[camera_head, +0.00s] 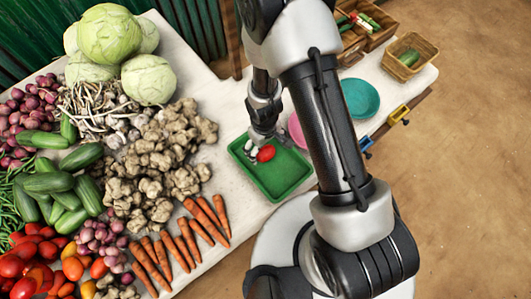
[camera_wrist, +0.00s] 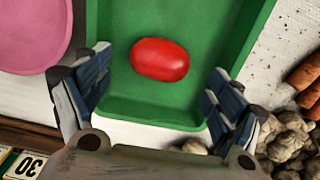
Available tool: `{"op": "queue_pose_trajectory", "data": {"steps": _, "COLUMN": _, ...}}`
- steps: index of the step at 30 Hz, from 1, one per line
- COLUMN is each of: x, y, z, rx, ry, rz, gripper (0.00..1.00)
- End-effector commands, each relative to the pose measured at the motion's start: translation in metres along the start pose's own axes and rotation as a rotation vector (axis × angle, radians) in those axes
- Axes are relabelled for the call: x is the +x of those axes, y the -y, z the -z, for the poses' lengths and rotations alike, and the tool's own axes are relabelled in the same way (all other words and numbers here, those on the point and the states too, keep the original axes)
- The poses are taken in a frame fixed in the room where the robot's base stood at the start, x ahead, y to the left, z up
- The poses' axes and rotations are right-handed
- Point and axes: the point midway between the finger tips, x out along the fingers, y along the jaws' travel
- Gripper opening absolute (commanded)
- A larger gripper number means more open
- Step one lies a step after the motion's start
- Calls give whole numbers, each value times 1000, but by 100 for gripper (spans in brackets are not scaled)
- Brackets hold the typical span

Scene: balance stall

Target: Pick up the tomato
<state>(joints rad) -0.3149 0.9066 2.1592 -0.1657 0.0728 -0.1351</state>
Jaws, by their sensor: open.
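The red oval tomato (camera_head: 265,153) lies in the green tray (camera_head: 283,181) on the white table in the head view. In the wrist view the tomato (camera_wrist: 160,60) lies on the floor of the green tray (camera_wrist: 200,30), beyond my fingertips and roughly centred between them. My gripper (camera_wrist: 157,88) is open, with its two fingers apart and nothing between them. In the head view my gripper (camera_head: 259,143) is over the tray, close to the tomato; the arm hides part of the area to the right.
A pink plate (camera_head: 296,131) and a teal plate (camera_head: 360,98) are beside the tray. Carrots (camera_head: 184,240) and ginger (camera_head: 150,165) lie to its left, with a large vegetable heap beyond. A wicker basket (camera_head: 410,55) with a cucumber stands at the far right.

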Motion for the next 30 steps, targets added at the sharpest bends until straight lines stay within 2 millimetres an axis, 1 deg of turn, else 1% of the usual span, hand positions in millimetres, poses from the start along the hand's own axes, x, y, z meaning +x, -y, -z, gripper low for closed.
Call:
{"op": "queue_pose_trajectory", "data": {"steps": 1, "x": 10, "y": 0, "z": -1, "rx": 1, "ry": 2, "rz": 1, "gripper": 86}}
{"op": "queue_pose_trajectory", "data": {"steps": 6, "x": 36, "y": 0, "z": -2, "rx": 0, "ry": 1, "rz": 0, "gripper": 86}}
{"op": "queue_pose_trajectory", "data": {"steps": 9, "x": 46, "y": 0, "z": -2, "rx": 1, "ry": 1, "rz": 1, "gripper": 86}}
{"op": "queue_pose_trajectory", "data": {"steps": 17, "x": 45, "y": 0, "z": -2, "rx": 1, "ry": 0, "rz": 0, "gripper": 86}}
{"op": "queue_pose_trajectory", "data": {"steps": 30, "x": 45, "y": 0, "z": -2, "rx": 1, "ry": 0, "rz": 0, "gripper": 56}}
